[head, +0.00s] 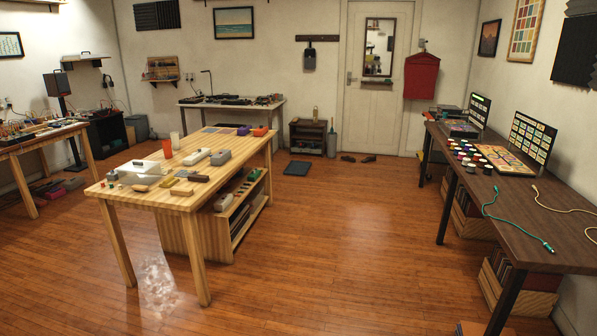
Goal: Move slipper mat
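A small dark blue-grey mat (297,168), likely the slipper mat, lies flat on the wooden floor beyond the right end of the central workbench. A pair of dark brown slippers (358,159) sits on bare floor in front of the door, to the right of the mat and apart from it. Nothing lies on the mat. Neither of my grippers is in view.
A light wooden workbench (165,199) with tools stands left of centre. A long dark desk (520,215) runs along the right. A small cabinet (308,136) stands behind the mat, near the white door (372,120). The floor (330,240) between bench and desk is clear.

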